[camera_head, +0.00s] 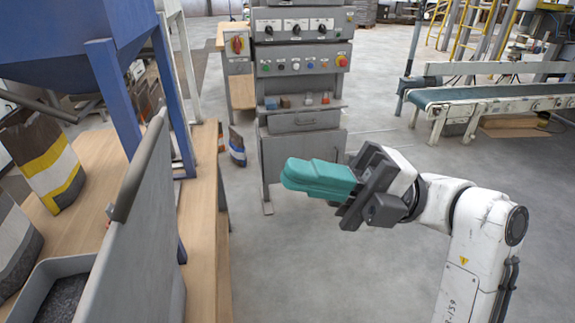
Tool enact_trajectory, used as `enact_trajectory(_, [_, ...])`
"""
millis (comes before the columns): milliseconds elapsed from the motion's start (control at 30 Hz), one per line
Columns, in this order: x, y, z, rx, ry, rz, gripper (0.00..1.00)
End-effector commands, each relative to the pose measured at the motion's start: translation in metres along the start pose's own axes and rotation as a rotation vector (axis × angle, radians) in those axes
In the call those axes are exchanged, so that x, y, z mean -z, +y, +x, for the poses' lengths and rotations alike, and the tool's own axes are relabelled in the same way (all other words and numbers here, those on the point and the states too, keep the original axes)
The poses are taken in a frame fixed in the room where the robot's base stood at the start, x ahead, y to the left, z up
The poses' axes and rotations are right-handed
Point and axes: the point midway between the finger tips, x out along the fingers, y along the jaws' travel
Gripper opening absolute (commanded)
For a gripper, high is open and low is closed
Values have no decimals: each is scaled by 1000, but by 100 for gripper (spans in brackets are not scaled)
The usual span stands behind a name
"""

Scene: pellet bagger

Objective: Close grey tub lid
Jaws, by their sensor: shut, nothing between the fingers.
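The grey tub (62,266) stands on the wooden bench at the lower left, cut off by the picture's bottom edge. Dark grey pellets show inside it. Its grey lid (150,232) stands raised, nearly upright, along the tub's right side, with a dark strip along its top edge. My gripper (290,176) has teal fingers, which are shut with nothing between them. It points left, to the right of the lid and clear of it, with a wide gap between them.
The wooden bench (203,197) carries a striped bag (48,160) at the left. Blue hopper legs (115,95) rise behind the lid. A grey control cabinet (300,160) stands behind my gripper. A conveyor (490,92) is at the far right. Open floor lies between bench and arm.

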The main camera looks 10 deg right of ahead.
Motion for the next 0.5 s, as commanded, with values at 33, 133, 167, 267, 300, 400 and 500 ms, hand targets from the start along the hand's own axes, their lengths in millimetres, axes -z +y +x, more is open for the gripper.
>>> enact_trajectory(33, [1,3,13,1,6,2,0])
enact_trajectory(133, [1,3,32,2,5,3,0])
enact_trajectory(167, [1,3,38,2,5,3,0])
enact_trajectory(267, [2,3,58,2,6,5,0])
enact_trajectory(300, [1,3,66,2,3,5,0])
enact_trajectory(400, [1,3,84,2,4,4,0])
enact_trajectory(500, [1,3,99,2,3,5,0])
